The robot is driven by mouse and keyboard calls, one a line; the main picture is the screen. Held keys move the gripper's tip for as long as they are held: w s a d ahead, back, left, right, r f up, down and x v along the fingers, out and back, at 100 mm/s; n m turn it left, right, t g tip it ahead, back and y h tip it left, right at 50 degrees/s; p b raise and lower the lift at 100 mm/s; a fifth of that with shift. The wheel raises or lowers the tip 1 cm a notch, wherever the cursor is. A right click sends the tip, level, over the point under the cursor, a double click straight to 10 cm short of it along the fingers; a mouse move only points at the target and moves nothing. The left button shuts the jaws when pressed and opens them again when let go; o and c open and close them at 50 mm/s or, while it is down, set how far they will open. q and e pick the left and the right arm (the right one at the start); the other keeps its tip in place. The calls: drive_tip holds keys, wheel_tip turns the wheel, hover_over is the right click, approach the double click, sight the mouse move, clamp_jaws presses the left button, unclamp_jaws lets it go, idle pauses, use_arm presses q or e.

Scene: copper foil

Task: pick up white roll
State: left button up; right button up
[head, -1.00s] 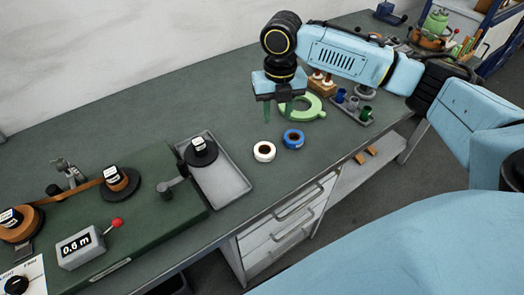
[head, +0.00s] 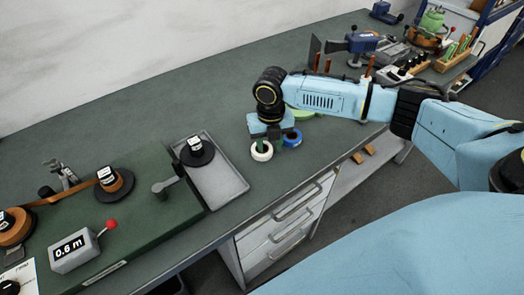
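The white roll (head: 261,156) lies flat on the grey-green bench top, right of the grey tray. A blue roll (head: 296,138) lies just right of it. The fingers and gripper body hide part of the white roll. I cannot tell whether the fingers touch it. My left gripper is out of view.
A grey tray (head: 228,190) with a black spool (head: 197,155) stands left of the rolls. A green machine base (head: 150,215) with a 0.6 m display is further left. A light green ring (head: 302,113) lies partly hidden behind my wrist. The front bench edge is close.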

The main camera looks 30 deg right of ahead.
drive_tip(key=shift+c, duration=0.3)
clamp_jaws()
